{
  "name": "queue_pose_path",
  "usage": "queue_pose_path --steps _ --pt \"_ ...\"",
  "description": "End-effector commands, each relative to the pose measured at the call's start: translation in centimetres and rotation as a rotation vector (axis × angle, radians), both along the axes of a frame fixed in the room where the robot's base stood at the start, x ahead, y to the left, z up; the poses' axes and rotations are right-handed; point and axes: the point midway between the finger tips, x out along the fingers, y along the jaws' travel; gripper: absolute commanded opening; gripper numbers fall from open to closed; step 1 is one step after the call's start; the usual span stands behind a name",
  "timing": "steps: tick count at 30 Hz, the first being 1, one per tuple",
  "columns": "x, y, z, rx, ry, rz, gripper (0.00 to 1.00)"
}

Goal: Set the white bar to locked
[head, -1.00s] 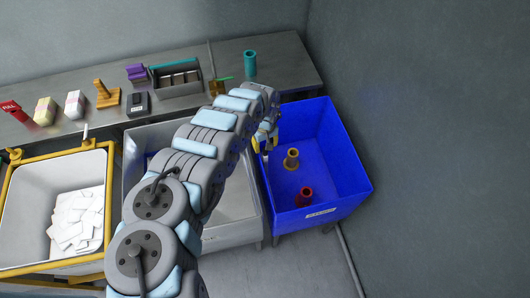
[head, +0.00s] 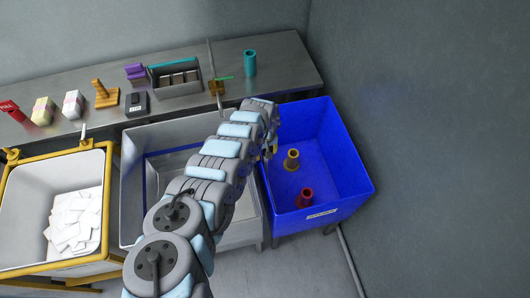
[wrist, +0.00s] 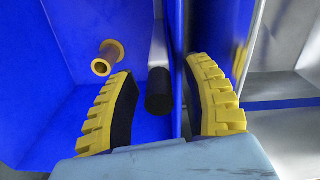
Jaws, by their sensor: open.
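A short white bar (head: 84,132) stands upright at the back rim of the yellow-framed bin (head: 108,215) in the head view; I take this as the task's bar, but cannot tell its lock setting. My gripper (head: 271,148) is far to its right, at the blue bin's left wall, mostly hidden behind my arm. In the wrist view my gripper (wrist: 165,105) is open, with yellow-backed, dark-padded fingers apart. A black cylinder (wrist: 159,90) shows between them; I cannot tell whether it is touched. The white bar is not recognisable in the wrist view.
The blue bin (head: 352,165) holds a mustard spool (head: 292,160) and a red spool (head: 306,197). A grey bin (head: 133,190) lies under my arm. The bench (head: 285,75) behind carries a teal tube (head: 250,63), a divided box (head: 178,88) and several small items.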

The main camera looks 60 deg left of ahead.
Motion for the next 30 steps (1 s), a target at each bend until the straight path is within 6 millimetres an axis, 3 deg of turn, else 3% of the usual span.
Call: queue_pose_path --steps 5,10,30 --pt "0.02 0.02 0.04 0.001 0.0 0.0 0.47" --pt "0.02 0.03 0.04 0.001 -0.001 0.0 0.0" --pt "0.23 0.96 -0.35 0.005 -0.003 0.024 0.0"
